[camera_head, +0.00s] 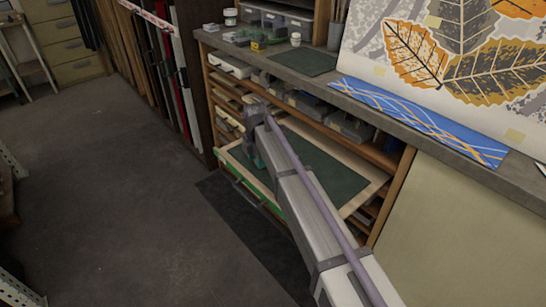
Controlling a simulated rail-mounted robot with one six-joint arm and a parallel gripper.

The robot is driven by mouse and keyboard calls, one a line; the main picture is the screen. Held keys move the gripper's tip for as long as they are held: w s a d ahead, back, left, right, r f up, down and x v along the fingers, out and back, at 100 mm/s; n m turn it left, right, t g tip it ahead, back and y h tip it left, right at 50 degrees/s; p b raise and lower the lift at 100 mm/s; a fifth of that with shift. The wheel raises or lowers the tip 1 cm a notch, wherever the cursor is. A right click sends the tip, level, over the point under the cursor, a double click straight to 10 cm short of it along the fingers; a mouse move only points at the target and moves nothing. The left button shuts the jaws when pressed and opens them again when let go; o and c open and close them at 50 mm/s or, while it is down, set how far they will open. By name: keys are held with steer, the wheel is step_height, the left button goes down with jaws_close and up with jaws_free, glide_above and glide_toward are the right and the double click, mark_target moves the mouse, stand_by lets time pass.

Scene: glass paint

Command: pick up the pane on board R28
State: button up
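My arm reaches from the bottom right over a pulled-out board (365,192) with a pale wooden rim and a dark green surface. My gripper (252,158) is at the arm's far end, low over the board's left side near its green front edge. It is small and partly hidden by my arm, so I cannot tell whether it is open or touches anything. I cannot make out a pane on the board or read a label R28. A long blue pane with white and orange lines (420,120) lies on the bench top.
The wooden rack (400,185) under the grey bench (300,82) holds other shelves and grey tools. A dark green mat (303,61), jars and small boxes are on the bench. A leaf picture (450,50) stands behind. The floor (120,200) at left is clear.

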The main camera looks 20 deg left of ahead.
steer(key=c, duration=0.7)
steer(key=shift+c, duration=0.2)
steer(key=shift+r, duration=0.15)
jaws_close()
